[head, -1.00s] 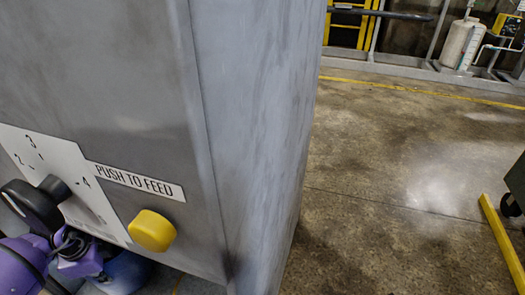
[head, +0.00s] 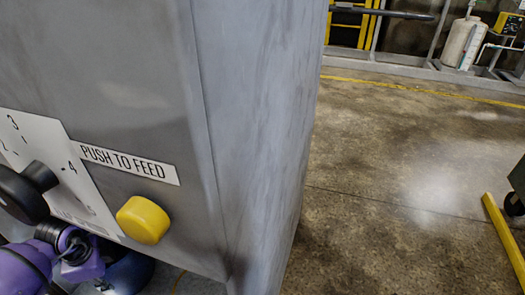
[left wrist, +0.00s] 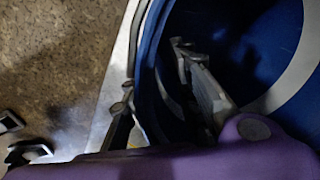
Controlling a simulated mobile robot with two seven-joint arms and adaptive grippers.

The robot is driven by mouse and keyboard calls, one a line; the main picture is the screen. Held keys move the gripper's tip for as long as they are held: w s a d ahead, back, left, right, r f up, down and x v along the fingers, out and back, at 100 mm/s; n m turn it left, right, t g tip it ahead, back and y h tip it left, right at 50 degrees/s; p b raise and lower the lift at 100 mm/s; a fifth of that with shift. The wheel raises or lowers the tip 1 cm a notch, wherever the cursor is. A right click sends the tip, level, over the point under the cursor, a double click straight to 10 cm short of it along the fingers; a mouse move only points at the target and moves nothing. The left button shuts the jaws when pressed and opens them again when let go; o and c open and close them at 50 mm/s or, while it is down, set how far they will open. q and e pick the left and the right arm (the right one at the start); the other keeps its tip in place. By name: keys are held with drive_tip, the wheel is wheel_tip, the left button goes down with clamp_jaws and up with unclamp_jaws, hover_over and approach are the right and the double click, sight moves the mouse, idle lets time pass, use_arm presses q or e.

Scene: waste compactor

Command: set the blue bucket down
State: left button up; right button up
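The blue bucket (head: 130,273) shows only in part in the head view, low behind the control panel's lower edge. In the left wrist view the bucket (left wrist: 277,38) fills the right side, with its dark inside, a pale ring and a thin metal handle along its rim. My left gripper (left wrist: 155,66) has one finger outside the bucket wall and one inside. The fingers stand apart, with gaps seen beside the wall. My purple left wrist is at the head view's lower left. Whether the bucket's base touches the floor is hidden. My right gripper is not in view.
The grey compactor cabinet (head: 257,120) stands close in front, with a black knob (head: 22,195) and a yellow button (head: 143,220) just above my left wrist. Open concrete floor (head: 390,170) lies to the right. A yellow bar (head: 503,235) is at the far right.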

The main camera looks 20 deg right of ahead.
use_arm(q)
drive_tip(key=shift+r, duration=0.1)
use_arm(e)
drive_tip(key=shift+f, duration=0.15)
use_arm(q)
drive_tip(key=r+p, duration=0.1)
drive_tip(key=r, duration=0.2)
drive_tip(key=r+p, duration=0.2)
drive_tip(key=r, duration=0.2)
drive_tip(key=s+r+p, duration=0.1)
drive_tip(key=r+p, duration=0.1)
drive_tip(key=r, duration=0.1)
drive_tip(key=shift+r, duration=0.3)
drive_tip(key=shift+s+r, duration=0.1)
drive_tip(key=shift+r, duration=0.5)
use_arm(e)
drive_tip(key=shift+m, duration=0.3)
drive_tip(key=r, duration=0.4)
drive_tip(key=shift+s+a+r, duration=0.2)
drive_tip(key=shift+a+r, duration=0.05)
use_arm(q)
drive_tip(key=shift+s, duration=0.1)
